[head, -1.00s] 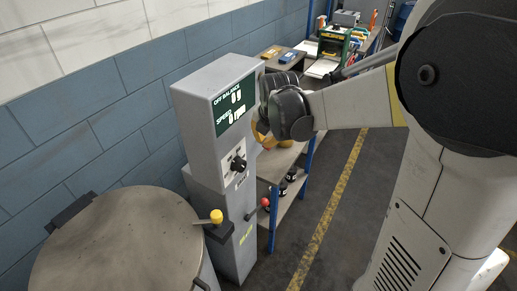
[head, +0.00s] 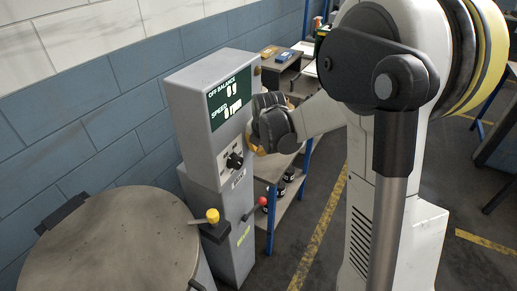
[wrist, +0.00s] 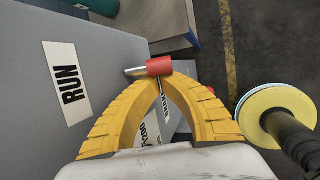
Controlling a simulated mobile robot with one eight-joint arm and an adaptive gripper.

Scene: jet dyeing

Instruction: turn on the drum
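The grey control box (head: 196,130) stands behind the drum (head: 117,245), with a green OFF BALANCE and SPEED display (head: 229,97) and a black rotary knob (head: 234,161). My gripper (head: 253,143) is at the box's right side, its yellow fingers mostly hidden by its own body. In the wrist view my gripper's yellow fingers (wrist: 160,84) arch together and their tips meet. A red cylinder on a metal shaft (wrist: 158,67) lies right at or just beyond the tips; contact cannot be told. A RUN label (wrist: 67,84) is on the grey face to the left.
A red-tipped lever (head: 262,201) projects from the lower column. A blue-legged shelf (head: 279,195) stands behind. A round yellow piece on a dark stem (wrist: 274,114) is right of my fingers.

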